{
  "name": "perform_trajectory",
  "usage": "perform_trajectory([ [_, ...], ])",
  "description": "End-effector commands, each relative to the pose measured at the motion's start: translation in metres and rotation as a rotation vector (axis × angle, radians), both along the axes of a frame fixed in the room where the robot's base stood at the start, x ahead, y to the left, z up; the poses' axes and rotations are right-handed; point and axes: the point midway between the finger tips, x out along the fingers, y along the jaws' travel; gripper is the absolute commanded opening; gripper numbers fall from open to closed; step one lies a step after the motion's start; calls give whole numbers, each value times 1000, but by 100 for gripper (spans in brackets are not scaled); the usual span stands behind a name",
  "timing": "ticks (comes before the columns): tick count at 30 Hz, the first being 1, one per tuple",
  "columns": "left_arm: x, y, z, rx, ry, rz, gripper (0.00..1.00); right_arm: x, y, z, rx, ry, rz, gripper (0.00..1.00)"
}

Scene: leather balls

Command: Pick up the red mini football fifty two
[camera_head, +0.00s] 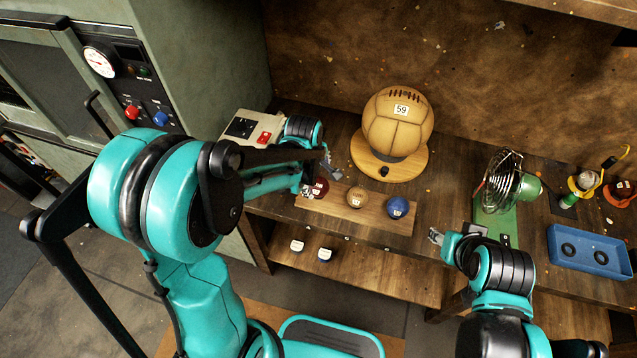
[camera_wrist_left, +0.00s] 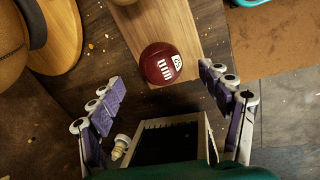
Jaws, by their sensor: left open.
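The red mini football (camera_wrist_left: 160,64) sits on the end of a wooden board (camera_wrist_left: 150,20), with a white number label and white lacing marks facing the left wrist camera. In the head view the red ball (camera_head: 319,187) shows partly behind my left gripper (camera_head: 322,180). My left gripper (camera_wrist_left: 165,100) is open, its two fingers apart to either side below the ball in the wrist view, and nothing is between them. My right gripper (camera_head: 438,240) is near the bench's front edge, away from the balls; its jaw state is unclear.
A tan ball (camera_head: 357,197) and a blue ball (camera_head: 397,207) share the board. A large ball labelled 59 (camera_head: 398,122) stands behind on a round wooden base. A wire-caged fan (camera_head: 503,182) and a blue tray (camera_head: 589,262) are at right.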

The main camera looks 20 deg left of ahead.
Motion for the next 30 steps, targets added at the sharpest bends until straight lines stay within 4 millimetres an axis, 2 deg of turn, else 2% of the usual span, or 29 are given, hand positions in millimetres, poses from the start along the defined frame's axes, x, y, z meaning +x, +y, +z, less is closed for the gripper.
perform_trajectory([
  [1, 2, 0, -9, 0, 0, 0, 78, 0, 0, -5, 0, 0, 0, 40],
  [12, 14, -1, -59, 1, -1, -2, 78, 0, 0, -25, 0, 0, 0, 40],
  [22, 15, -1, -64, 1, -1, -3, 78, 0, 0, -25, 0, 0, 0, 40],
  [28, 15, -1, -64, 1, -1, -3, 25, 0, 0, -25, 0, 0, 0, 40],
  [30, 15, -1, -64, 1, -1, -3, 22, 0, 0, -25, 0, 0, 0, 40],
])
